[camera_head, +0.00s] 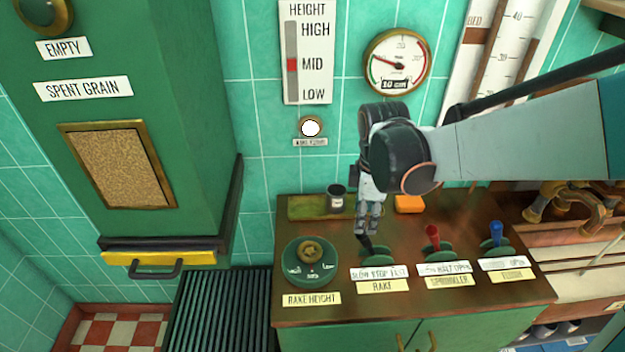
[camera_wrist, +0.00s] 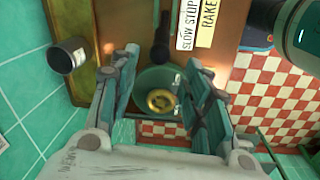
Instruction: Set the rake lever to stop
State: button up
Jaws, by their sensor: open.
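The rake lever (camera_head: 366,243) is black and stands on a green base at the left of the lever row, behind a SLOW STOP FAST plate (camera_head: 378,272) and a yellow RAKE plate (camera_head: 382,286). It seems to lean left, toward the SLOW side; its top is partly hidden by my gripper. My gripper (camera_head: 368,228) points down right at the lever. In the wrist view, my gripper (camera_wrist: 162,66) has its fingers apart and empty, with the dark lever (camera_wrist: 161,45) in line with the gap. I cannot tell whether they touch.
The red sprinkler lever (camera_head: 432,236) and blue lever (camera_head: 496,231) stand to the right. The rake height knob (camera_head: 310,252) is to the left. A dark cup (camera_head: 336,197) on a tray and an orange block (camera_head: 408,203) sit behind. A green grain box (camera_head: 120,110) stands at left.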

aim_at(362, 236)
jog(key=f+b, duration=0.1)
jog(key=f, duration=0.5)
jog(key=w+f+b, duration=0.1)
jog(key=f, duration=0.2)
jog(key=shift+d+f+b, duration=0.1)
jog(key=shift+b, duration=0.25)
jog(key=shift+s, duration=0.1)
